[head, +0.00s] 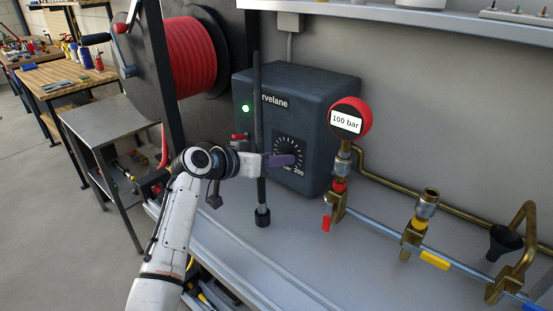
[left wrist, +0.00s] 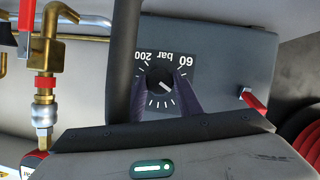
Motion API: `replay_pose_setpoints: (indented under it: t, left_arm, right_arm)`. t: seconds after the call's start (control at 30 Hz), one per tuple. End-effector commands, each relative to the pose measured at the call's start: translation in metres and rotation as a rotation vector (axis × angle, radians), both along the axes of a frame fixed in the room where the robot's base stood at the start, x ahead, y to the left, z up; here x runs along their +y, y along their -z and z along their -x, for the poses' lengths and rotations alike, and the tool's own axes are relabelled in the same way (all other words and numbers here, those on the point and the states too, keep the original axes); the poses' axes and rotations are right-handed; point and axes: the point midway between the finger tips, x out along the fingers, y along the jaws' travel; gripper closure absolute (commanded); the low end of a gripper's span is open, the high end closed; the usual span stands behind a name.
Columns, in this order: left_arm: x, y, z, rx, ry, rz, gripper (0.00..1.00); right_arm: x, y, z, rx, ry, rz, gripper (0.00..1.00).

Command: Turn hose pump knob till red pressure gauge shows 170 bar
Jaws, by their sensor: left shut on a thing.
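The hose pump is a dark grey box (head: 315,90) on the bench, with a green lamp lit. Its black knob (left wrist: 160,82) sits in a dial marked from 60 to 200 bar; the dial (head: 289,150) is partly covered by my fingers in the head view. My left gripper (head: 292,160) reaches in from the left and is shut on the knob; its two purple fingers (left wrist: 162,95) lie on either side of it in the left wrist view. A white pointer mark shows there. The red pressure gauge (head: 351,118) reads 100 bar. My right gripper is not in view.
A dark upright rod (head: 258,130) stands before the pump, close to my left gripper. A red hose reel (head: 190,55) is behind on the left. Brass pipework with valves (head: 415,235) runs along the right.

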Motion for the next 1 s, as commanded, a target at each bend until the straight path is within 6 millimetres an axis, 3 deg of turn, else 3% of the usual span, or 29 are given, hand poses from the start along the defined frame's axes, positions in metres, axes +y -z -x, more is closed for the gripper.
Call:
replay_pose_setpoints:
  t: [1.0]
  left_arm:
    - [-0.0021,0.0017,0.0023,-0.335,0.001,-0.468,0.9]
  right_arm:
    - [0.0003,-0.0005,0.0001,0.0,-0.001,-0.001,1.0]
